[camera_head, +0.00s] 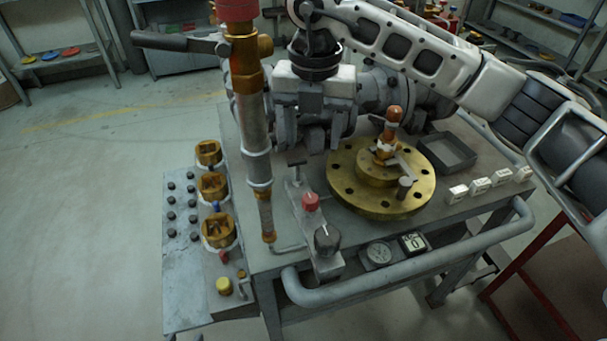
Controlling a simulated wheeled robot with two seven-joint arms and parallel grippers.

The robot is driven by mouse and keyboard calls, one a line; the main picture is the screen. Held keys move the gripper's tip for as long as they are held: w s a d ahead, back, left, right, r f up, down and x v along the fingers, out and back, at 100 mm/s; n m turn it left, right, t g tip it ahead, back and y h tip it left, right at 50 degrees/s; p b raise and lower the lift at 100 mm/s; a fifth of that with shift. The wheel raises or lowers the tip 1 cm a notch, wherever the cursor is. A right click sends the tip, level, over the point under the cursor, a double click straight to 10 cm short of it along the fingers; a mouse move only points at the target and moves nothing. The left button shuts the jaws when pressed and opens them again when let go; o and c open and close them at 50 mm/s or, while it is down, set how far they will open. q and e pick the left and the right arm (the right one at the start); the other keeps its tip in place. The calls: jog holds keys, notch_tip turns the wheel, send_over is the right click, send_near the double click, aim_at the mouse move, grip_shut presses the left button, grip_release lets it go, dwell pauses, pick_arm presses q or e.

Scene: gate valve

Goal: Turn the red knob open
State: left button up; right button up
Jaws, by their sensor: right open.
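A small red knob (310,202) stands on a grey plate on the workbench (265,262), left of a brass flange (350,195). A black knob (327,240) sits just in front of it. A larger red cap (238,10), cut off by the top edge, tops a vertical pipe. My right arm reaches in from the right. My right gripper (314,142) points down, open, behind and above the small red knob and apart from it in the picture. Nothing shows between its fingers. My left gripper is not in view.
The vertical pipe (253,130) with a black lever handle (175,42) rises left of my right gripper. An orange-topped valve stem (393,118) stands on the flange. Brass fittings (215,187) line the left side. A grey rail (420,262) runs along the front. Floor at left is clear.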

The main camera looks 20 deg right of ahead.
jog(key=w+f, duration=0.1)
jog(key=p, duration=0.1)
send_over(310, 198)
notch_tip(310, 198, down, 5)
notch_tip(310, 198, down, 8)
jog(key=shift+f+p, duration=0.1)
jog(key=shift+p, duration=0.4)
jog(key=shift+f, duration=0.85)
pick_arm(q)
jog(key=shift+w+a+r, duration=0.15)
jog(key=shift+a+r, duration=0.05)
jog(key=shift+r, duration=0.25)
pick_arm(e)
jog(key=c, duration=1)
jog(key=shift+o, duration=0.2)
